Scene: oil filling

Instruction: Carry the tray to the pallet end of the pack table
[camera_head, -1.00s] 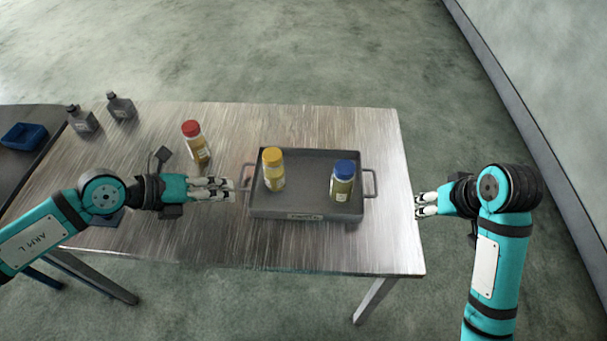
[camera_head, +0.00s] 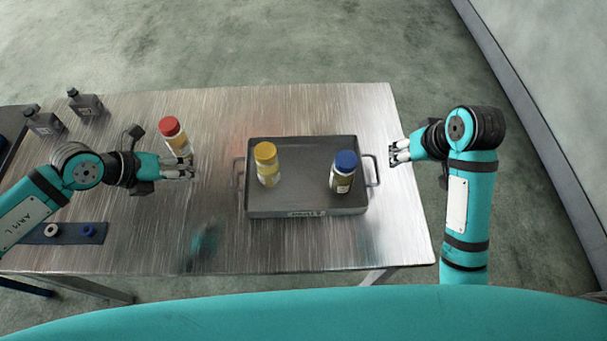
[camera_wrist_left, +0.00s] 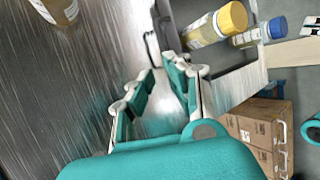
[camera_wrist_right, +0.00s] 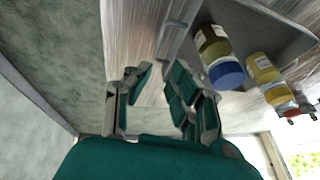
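The grey tray (camera_head: 305,210) sits flat on the pack table (camera_head: 225,125). It holds a yellow-capped bottle (camera_head: 267,165) and a blue-capped bottle (camera_head: 343,172), both upright. My left gripper (camera_head: 193,169) is open and empty, left of the tray's left handle (camera_head: 238,172) with a clear gap. My right gripper (camera_head: 393,153) is open and empty, close to the right of the right handle (camera_head: 374,171). Both wrist views show spread fingers with nothing between them, on the left (camera_wrist_left: 160,92) and on the right (camera_wrist_right: 155,90). The tray also shows in both wrist views.
A red-capped bottle (camera_head: 175,138) stands just beyond my left gripper. Two dark jugs (camera_head: 86,103) stand at the far left. A dark strip with small rings (camera_head: 65,233) lies at the left front. Cardboard boxes (camera_wrist_left: 262,130) show beyond the tray's side. Table behind the tray is clear.

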